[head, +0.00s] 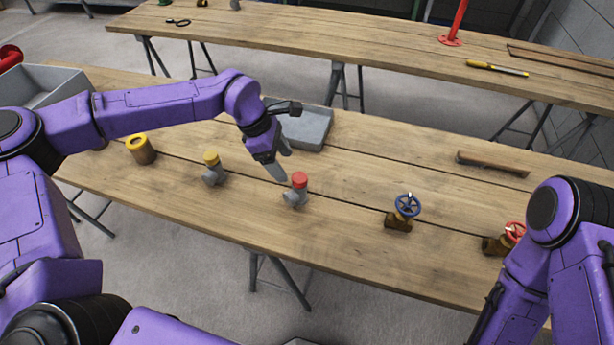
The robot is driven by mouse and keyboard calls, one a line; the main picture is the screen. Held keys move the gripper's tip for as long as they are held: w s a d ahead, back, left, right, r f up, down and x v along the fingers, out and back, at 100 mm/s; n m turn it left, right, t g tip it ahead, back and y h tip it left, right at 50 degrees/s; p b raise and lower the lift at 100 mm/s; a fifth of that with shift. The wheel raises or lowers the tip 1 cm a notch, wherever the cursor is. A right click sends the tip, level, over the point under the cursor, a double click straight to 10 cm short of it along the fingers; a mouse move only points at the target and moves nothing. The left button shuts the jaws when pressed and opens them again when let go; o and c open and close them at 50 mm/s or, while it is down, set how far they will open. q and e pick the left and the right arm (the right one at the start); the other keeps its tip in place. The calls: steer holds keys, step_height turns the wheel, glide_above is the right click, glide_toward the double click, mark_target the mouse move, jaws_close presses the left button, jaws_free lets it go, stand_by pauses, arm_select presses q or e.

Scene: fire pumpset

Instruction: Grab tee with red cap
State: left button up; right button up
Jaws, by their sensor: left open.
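The tee with the red cap (298,190) stands on the near wooden table, grey in its body with the red cap on top. My left gripper (281,167) is open and empty, just behind and to the left of the tee, with its fingers pointing down toward it. The fingers look close to the red cap, but I cannot tell whether they touch it. My right arm comes in at the lower right, and its gripper is not in view.
A grey tee with a yellow cap (212,168) and a yellow-topped brass part (140,149) stand to the left. A blue-wheeled valve (403,212) and a red-wheeled valve (505,240) stand to the right. A grey tray (308,128) lies behind my left gripper.

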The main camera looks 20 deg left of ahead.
mark_target(302, 186)
arm_select(q)
steer(key=p+x, duration=0.1)
steer(key=x, duration=0.2)
steer(key=d+p+x, duration=0.1)
steer(key=x, duration=0.2)
steer(key=p+x, duration=0.1)
steer(key=x, duration=0.2)
steer(key=shift+s+d+r, duration=0.1)
steer(key=shift+s+d, duration=0.1)
steer(key=shift+f, duration=0.3)
steer(key=c, duration=1.4)
